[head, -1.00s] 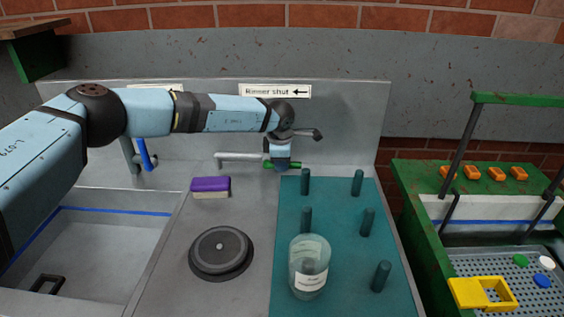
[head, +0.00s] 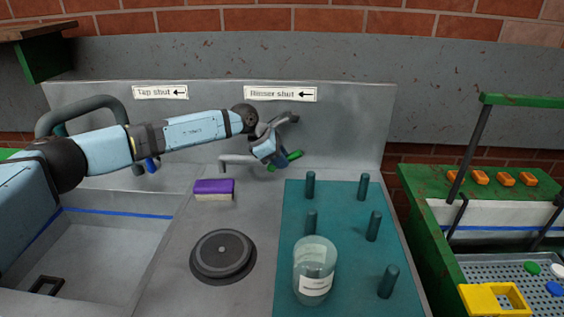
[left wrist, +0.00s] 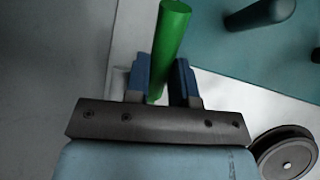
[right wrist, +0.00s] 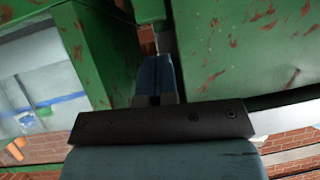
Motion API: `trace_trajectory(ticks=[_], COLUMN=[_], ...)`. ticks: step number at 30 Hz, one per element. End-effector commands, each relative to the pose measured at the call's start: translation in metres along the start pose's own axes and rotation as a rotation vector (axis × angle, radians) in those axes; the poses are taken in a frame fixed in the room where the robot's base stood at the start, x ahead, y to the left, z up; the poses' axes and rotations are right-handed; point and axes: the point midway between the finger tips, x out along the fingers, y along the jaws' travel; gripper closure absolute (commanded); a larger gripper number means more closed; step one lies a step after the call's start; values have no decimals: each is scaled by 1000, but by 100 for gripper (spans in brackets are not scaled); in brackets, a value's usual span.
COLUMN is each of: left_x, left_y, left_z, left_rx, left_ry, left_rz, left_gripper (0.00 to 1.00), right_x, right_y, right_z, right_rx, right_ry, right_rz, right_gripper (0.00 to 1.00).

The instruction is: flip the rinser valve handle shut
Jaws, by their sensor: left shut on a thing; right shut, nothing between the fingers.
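The rinser valve handle is a green bar (head: 294,156) at the foot of the back panel, by the grey rinser spout (head: 235,158). In the head view it slants up to the right. My left gripper (head: 273,163) is at the handle and shut on it. In the left wrist view, the green handle (left wrist: 172,40) stands between the two blue fingers (left wrist: 160,82). The "Rinser shut" sign (head: 280,94), with an arrow pointing left, is on the panel above. My right gripper (right wrist: 153,78) is shut and empty, in front of green painted metal.
Right of the valve is a teal mat (head: 340,255) with several upright pegs and a clear labelled jar (head: 314,270). A purple sponge (head: 213,189) and a round dark disc (head: 223,256) lie left of it. A sink basin (head: 110,250) is at the left.

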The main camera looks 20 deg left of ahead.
Motion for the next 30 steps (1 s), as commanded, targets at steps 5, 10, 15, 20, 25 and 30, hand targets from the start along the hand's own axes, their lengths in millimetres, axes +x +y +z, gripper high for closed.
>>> trace_trajectory(ticks=[5,10,15,20,25,30], left_x=[-2,-2,-2,-2,-2,-16], left_y=[1,1,1,1,0,1], left_z=[0,0,0,0,0,0], left_rx=[-5,-5,-5,-5,-5,-5], left_ry=[-24,-26,-25,-24,-24,-24], left_rz=[2,2,2,1,0,1], left_gripper=[100,100,100,66,66,66], right_x=[1,0,0,0,0,-1], right_y=[0,-1,-1,-1,-1,-1], right_z=[2,2,2,2,2,0], right_rx=[1,1,0,0,0,0], right_ry=[-1,-1,-1,0,0,0], right_rz=[-2,-2,-2,-2,-2,-2], right_gripper=[100,100,100,100,100,100])
